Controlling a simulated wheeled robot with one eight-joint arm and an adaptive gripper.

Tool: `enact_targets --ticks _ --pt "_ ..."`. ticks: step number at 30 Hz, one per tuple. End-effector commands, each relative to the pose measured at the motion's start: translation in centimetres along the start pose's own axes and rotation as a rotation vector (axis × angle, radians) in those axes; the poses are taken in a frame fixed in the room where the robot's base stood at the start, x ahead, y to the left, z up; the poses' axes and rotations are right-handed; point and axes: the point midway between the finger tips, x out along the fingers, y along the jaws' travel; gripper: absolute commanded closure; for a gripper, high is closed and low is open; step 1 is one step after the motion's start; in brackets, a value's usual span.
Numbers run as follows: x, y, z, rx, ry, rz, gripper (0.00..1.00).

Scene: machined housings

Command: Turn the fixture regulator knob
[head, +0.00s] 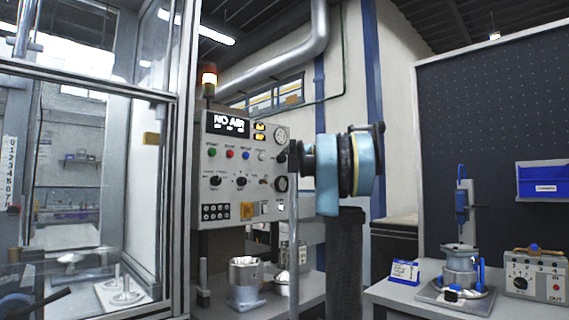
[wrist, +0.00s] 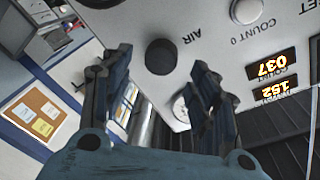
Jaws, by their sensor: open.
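The black round knob (wrist: 160,57) beside the "AIR" lettering stands on the pale control panel (wrist: 205,30), which looks upside down in the wrist view. My gripper (wrist: 158,75) is open, with one dark finger on each side below the knob in the picture. The space between the fingers is empty, and the knob appears ahead of the tips, apart from them. In the head view my gripper (head: 291,158) is at the panel's right edge, seen side-on and partly hidden by my blue arm. The knob cannot be told clearly from the gripper there.
A round gauge (wrist: 180,108) sits near the knob, close to my right finger in the picture. A white button (wrist: 246,11) and lit displays (wrist: 274,66) are on the panel. A glazed enclosure (head: 90,150) stands left; a bench with a fixture (head: 460,265) stands right.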

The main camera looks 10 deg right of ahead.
Motion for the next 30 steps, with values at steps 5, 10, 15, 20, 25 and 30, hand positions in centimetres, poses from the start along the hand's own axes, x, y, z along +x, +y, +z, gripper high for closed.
enact_targets --ticks 5,10,15,20,25,30 --pt "2.5 -0.1 0.1 0.0 -0.001 -0.001 0.45" --pt "3.7 0.0 0.0 0.0 0.0 0.0 0.45" --pt "4.0 0.0 0.0 0.0 0.0 0.0 0.45" --pt "4.0 0.0 0.0 0.0 0.0 0.0 0.45" --pt "4.0 0.0 0.0 0.0 0.0 0.0 0.79" --pt "4.0 0.0 0.0 0.001 0.0 0.001 0.89"
